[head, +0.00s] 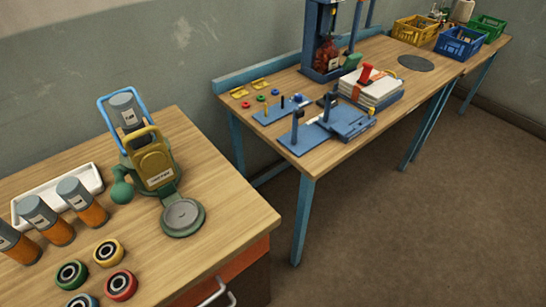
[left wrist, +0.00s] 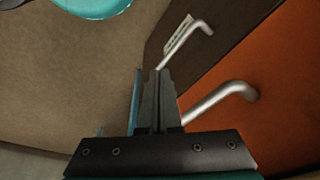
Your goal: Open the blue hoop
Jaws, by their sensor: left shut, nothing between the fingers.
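The blue hoop (head: 102,112) stands upright on the green device (head: 172,186) on the near wooden bench in the head view. It loops around a grey canister (head: 122,98) behind an upright yellow part (head: 151,162); its lower ends are partly hidden. My left gripper (left wrist: 158,78) shows only in the left wrist view. Its fingers are together with nothing between them, in front of the bench's drawer fronts. The hoop is not identifiable in that view. My right gripper is in neither view.
Orange-grey canisters (head: 83,202), a white tray (head: 53,205) and coloured rings (head: 121,285) crowd the near bench's left. Its right front is clear. Metal handles (left wrist: 219,98) stick out near my left fingers. A second bench (head: 340,143) holds blue fixtures and crates.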

